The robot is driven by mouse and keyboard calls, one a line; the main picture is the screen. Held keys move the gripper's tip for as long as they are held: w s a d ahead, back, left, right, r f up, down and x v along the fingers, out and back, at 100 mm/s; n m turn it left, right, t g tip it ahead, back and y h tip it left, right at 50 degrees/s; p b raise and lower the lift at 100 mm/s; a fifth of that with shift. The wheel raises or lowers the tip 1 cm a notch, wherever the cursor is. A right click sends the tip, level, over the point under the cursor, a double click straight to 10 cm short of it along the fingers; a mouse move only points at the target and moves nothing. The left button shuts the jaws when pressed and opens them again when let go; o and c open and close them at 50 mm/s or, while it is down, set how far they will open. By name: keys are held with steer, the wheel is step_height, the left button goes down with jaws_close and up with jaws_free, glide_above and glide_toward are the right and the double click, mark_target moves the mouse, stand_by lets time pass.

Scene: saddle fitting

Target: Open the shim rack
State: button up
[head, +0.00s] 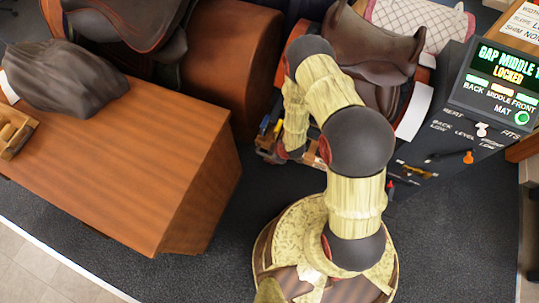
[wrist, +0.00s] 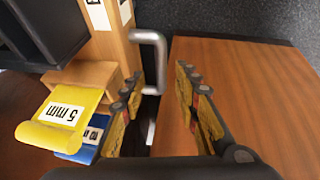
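The wooden shim rack (wrist: 112,50) shows in the wrist view at upper left, with a yellow shim marked 5 mm (wrist: 60,115) and a blue shim (wrist: 88,140) below it. A silver bar handle (wrist: 161,55) stands out from the rack's right side. My gripper (wrist: 160,76) is open, one finger on each side of the handle's line. The handle lies between and beyond the fingertips; I cannot tell whether either finger touches it. In the head view my arm hides most of the rack and the gripper; small coloured pieces (head: 264,126) show beside the arm.
A brown wooden block (wrist: 250,85) is close on the gripper's right. In the head view a wooden bench (head: 130,150) with a dark covered lump stands left, a saddle (head: 375,55) stands behind my arm, and a dark panel reading LOCKED (head: 500,85) stands right. Dark floor is clear between.

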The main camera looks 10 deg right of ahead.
steer(key=v, duration=0.8)
steer(key=shift+s+r, duration=0.2)
steer(key=shift+r, duration=0.15)
steer(key=s+d+f+m+g+h, duration=0.1)
steer(key=s+d+m+g+h, duration=0.2)
steer(key=s, duration=0.6)
steer(key=d+r+m+g, duration=0.2)
steer(key=d+r, duration=0.1)
steer(key=r, duration=0.2)
steer(key=s+a+r+m+t, duration=0.1)
steer(key=s+r+m+t, duration=0.1)
steer(key=r, duration=2.3)
steer(key=s+a+r+m+t, duration=0.1)
steer(key=s+r+m+t, duration=0.2)
steer(key=r, duration=2.1)
steer(key=shift+s+r+m+t, duration=0.3)
steer(key=shift+r+m+t, duration=0.1)
steer(key=shift+m+t, duration=0.3)
steer(key=shift+s, duration=0.1)
